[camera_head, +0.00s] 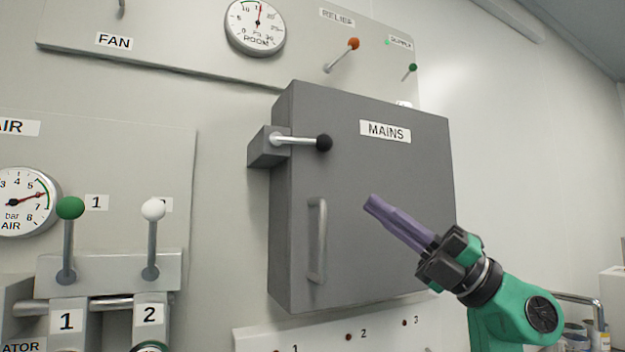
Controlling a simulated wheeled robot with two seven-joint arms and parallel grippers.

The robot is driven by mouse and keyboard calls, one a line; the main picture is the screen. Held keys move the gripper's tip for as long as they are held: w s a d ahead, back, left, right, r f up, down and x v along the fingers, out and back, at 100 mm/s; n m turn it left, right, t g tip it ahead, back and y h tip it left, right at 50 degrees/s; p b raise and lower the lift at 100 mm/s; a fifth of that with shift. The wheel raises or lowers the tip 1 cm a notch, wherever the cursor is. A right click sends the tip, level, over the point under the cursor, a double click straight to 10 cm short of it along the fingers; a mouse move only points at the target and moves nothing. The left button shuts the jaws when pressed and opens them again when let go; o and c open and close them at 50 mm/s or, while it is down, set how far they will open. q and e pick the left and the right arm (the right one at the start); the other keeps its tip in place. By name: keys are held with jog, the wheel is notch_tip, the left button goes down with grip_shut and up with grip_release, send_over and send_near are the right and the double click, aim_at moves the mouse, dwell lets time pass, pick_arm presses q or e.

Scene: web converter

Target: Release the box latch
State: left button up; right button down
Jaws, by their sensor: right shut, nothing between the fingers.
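The grey box (375,215) labelled MAINS hangs on the wall, and its door is closed. Its latch (301,141) is a light metal rod with a black ball, on a grey block at the box's upper left edge. The rod points right, across the door front. A vertical metal handle (317,241) is on the door below the latch. My right gripper (372,203) has purple fingers, shut and empty, in front of the door's middle, below and right of the latch ball and apart from it. My left gripper is not in view.
Left of the box is a panel with a green-knobbed lever (69,209), a white-knobbed lever (153,210) and an AIR gauge (26,201). Above are a ROOM gauge (255,26) and an orange-knobbed RELIEF lever (353,44). A numbered strip (385,326) lies below the box.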

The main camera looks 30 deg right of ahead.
jog(key=s, duration=0.1)
jog(key=p, duration=0.8)
send_near(305, 141)
jog(key=x, duration=0.5)
jog(key=shift+a+r, duration=0.2)
jog(key=shift+a, duration=0.3)
jog(key=shift+w+d, duration=0.1)
jog(key=shift+w, duration=0.15)
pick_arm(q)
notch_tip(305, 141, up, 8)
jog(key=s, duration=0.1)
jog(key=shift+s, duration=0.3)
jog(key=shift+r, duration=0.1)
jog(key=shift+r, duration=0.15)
pick_arm(e)
jog(key=shift+r, duration=0.1)
jog(key=shift+s+r+n+g+p, duration=0.1)
jog(key=shift+n+g+p, duration=0.2)
jog(key=shift+p, duration=0.05)
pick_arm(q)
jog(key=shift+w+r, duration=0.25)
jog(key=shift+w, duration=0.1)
pick_arm(e)
jog(key=shift+d, duration=0.15)
